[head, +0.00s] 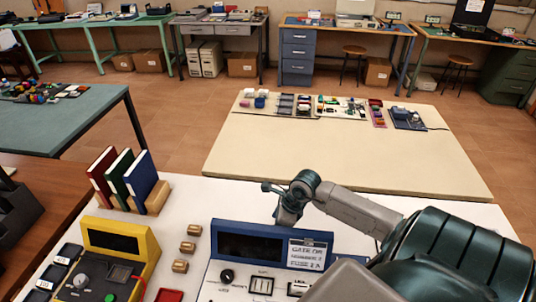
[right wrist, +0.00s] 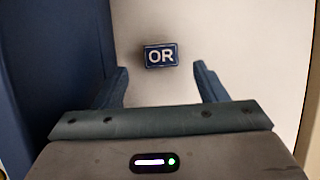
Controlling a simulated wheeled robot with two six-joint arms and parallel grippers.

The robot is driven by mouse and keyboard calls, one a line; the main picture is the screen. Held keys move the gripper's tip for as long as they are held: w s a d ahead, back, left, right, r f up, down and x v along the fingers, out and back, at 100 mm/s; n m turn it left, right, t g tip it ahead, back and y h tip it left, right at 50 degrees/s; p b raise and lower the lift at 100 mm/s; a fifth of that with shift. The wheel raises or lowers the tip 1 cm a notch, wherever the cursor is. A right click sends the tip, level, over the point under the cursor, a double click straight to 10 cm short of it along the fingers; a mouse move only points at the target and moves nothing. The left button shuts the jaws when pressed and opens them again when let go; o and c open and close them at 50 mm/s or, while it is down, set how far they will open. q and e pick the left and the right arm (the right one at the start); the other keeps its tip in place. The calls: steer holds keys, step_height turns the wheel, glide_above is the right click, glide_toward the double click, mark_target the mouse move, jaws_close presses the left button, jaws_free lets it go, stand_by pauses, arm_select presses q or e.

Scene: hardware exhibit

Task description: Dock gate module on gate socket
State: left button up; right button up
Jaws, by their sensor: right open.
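The gate module is a small dark blue tile marked "OR" (right wrist: 161,56), lying on a white surface in the right wrist view. My right gripper (right wrist: 160,82) is open above it, with one finger on either side and the tile just beyond the tips, apart from both. In the head view my right arm comes in from the right and its wrist hangs down behind the blue-framed console (head: 228,240), which hides the fingertips and the tile. A card (head: 307,254) on the console reads "GATE OR" and "FUSE 2 A". I cannot clearly make out the gate socket. My left gripper is out of view.
A blue wall stands close at the left of the right wrist view. A yellow console (head: 138,228), several wooden blocks (head: 188,247) and a book rack (head: 158,197) stand left on the white table. A cream table (head: 330,160) beyond holds small parts along its far edge.

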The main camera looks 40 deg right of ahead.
steer(key=shift+w+a+f+p, duration=0.2)
steer(key=shift+f+p, duration=0.1)
steer(key=p+x, duration=0.1)
steer(key=x, duration=0.1)
steer(key=shift+w+f, duration=0.2)
steer(key=shift+f, duration=0.2)
steer(key=shift+w+a+f, duration=0.1)
steer(key=shift+f, duration=0.3)
steer(key=c, duration=1.1)
steer(key=shift+o, duration=0.2)
